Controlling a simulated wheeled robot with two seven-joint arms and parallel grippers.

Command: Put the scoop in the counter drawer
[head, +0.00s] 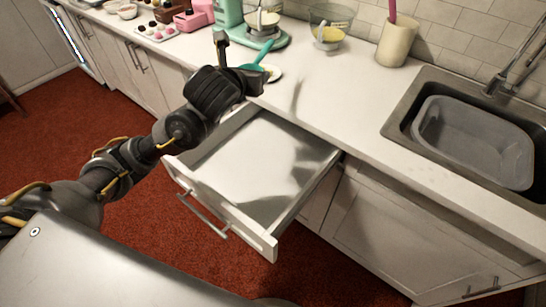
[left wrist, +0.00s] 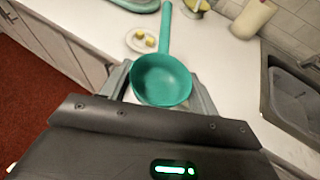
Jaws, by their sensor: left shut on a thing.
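The teal scoop (left wrist: 162,80) is between the fingers of my left gripper (left wrist: 160,92) in the left wrist view, its bowl nearest the gripper and its handle pointing away. In the head view, part of the scoop (head: 264,52) shows beside my left gripper (head: 243,60), above the counter's front edge. My left gripper is shut on the scoop; the exact contact is hard to see. The counter drawer (head: 270,243) is pulled open below and to the right of the gripper. Its visible floor is bare. My right gripper is not in view.
A white saucer (head: 275,77) with yellow pieces, also in the left wrist view (left wrist: 131,42), lies on the counter behind the scoop. A teal stand mixer (head: 230,15), a utensil crock (head: 397,42) and a sink (head: 400,120) line the counter. The counter between saucer and sink is clear.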

